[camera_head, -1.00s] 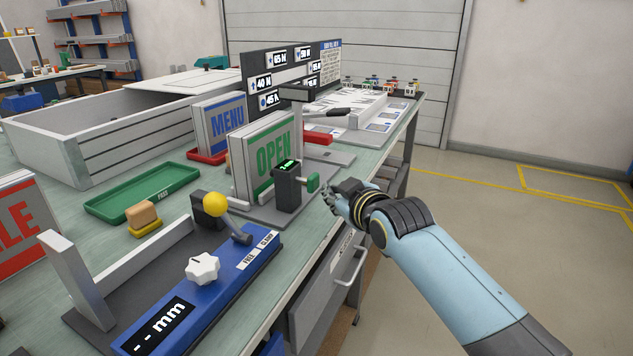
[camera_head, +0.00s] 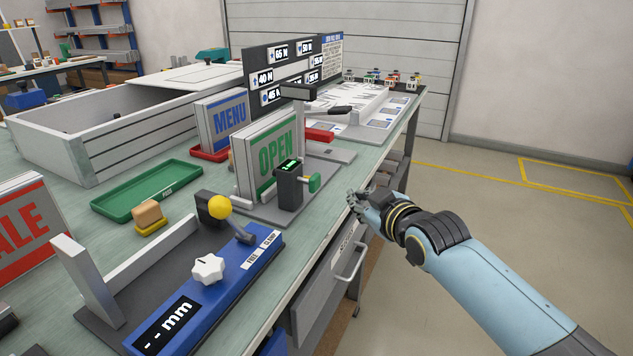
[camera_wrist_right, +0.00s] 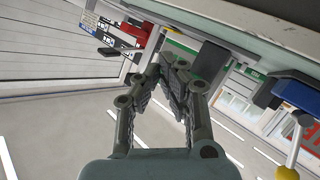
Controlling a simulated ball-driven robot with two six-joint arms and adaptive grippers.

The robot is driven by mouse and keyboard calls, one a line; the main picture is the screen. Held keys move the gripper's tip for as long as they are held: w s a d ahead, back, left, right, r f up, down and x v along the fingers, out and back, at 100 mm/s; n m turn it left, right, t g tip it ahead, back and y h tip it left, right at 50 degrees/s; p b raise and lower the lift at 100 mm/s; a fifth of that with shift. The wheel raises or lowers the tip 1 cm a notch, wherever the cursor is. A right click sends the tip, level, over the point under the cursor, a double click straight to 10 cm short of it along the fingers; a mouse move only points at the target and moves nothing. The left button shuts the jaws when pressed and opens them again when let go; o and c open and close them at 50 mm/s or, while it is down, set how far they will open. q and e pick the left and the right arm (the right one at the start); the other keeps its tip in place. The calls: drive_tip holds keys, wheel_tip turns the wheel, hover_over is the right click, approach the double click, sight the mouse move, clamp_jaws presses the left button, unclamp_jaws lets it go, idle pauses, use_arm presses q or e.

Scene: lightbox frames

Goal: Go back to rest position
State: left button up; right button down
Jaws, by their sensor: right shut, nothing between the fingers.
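My right gripper (camera_head: 357,201) is shut and empty beside the workbench's front edge, to the right of a dark clamp device with a green knob (camera_head: 314,183). It does not touch the knob. My left gripper is not in view.
The workbench (camera_head: 300,262) carries a blue fixture with a yellow ball lever (camera_head: 219,206), an OPEN sign (camera_head: 276,150), a MENU sign (camera_head: 229,118), a green tray (camera_head: 146,190) and a grey crate (camera_head: 125,151). A drawer handle (camera_head: 352,266) sticks out below. Floor at right is clear.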

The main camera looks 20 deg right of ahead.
drive_tip(key=s+f+g+b, duration=0.1)
drive_tip(key=s+f+g, duration=0.1)
drive_tip(key=s+f, duration=0.7)
drive_tip(key=s+f+m+g+b, duration=0.15)
drive_tip(key=s+f, duration=0.25)
drive_tip(key=f, duration=0.8)
drive_tip(key=s+f+g+b, duration=0.25)
drive_tip(key=s+f, duration=0.45)
drive_tip(key=f, duration=0.4)
drive_tip(key=s+f+m+g, duration=0.1)
drive_tip(key=s+f, duration=0.4)
drive_tip(key=s, duration=0.6)
drive_tip(key=s+f+m+g, duration=0.1)
drive_tip(key=s+f+g, duration=0.3)
drive_tip(key=s, duration=0.7)
drive_tip(key=s+d+f+m+g+b, duration=0.1)
drive_tip(key=s+f+g, duration=0.1)
drive_tip(key=s+f, duration=0.6)
drive_tip(key=s, duration=0.4)
drive_tip(key=shift+g+h, duration=0.3)
drive_tip(key=shift+g, duration=0.1)
drive_tip(key=shift+w+d, duration=0.1)
drive_tip(key=shift+d, duration=0.1)
